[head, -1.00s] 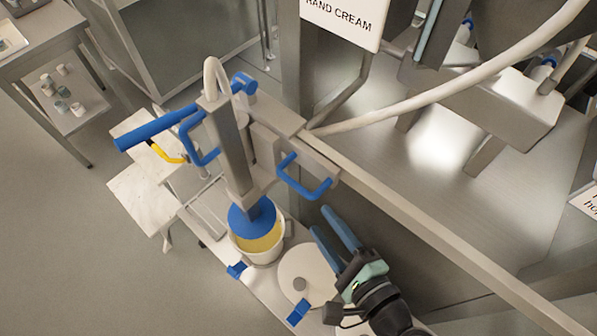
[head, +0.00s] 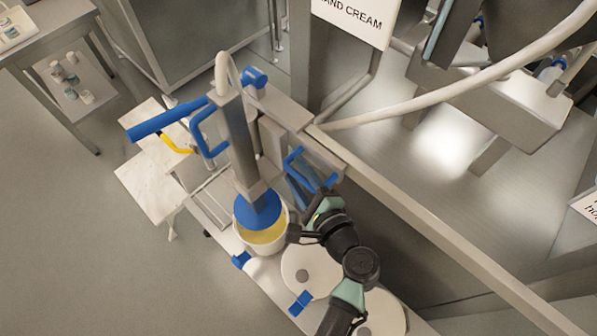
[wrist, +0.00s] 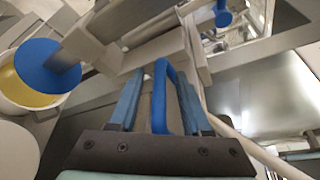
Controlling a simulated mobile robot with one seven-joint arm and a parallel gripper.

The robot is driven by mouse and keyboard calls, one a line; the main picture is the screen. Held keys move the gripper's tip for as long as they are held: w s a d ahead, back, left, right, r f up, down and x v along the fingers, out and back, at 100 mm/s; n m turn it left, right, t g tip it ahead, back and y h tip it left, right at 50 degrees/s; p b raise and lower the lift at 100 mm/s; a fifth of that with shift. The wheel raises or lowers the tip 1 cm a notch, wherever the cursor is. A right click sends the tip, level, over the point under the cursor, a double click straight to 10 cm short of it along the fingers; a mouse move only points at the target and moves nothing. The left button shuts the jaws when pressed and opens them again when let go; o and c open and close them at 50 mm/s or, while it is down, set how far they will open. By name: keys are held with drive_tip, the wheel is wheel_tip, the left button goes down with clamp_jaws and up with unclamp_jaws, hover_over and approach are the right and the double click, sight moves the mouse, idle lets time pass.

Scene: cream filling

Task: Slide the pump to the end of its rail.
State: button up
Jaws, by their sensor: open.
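The pump (head: 240,150) is a grey upright column on a carriage, with a blue disc (head: 258,208) at its foot inside a white pot (head: 270,247) of yellow cream. It sits near the upper-left end of a long grey rail (head: 430,225) that runs to the lower right. A blue U-shaped handle (head: 290,160) sticks out on the pump's right side. My gripper (head: 300,185) is open at this handle. In the wrist view the handle (wrist: 160,90) stands between my two blue fingers (wrist: 158,100), apparently without being clamped.
A white hose (head: 460,95) runs from the pump to the upper right. Round white lids (head: 310,268) lie right of the pot, beneath my arm. A blue lever bar (head: 165,120) juts out left.

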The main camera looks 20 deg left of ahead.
clamp_jaws()
idle(1.4)
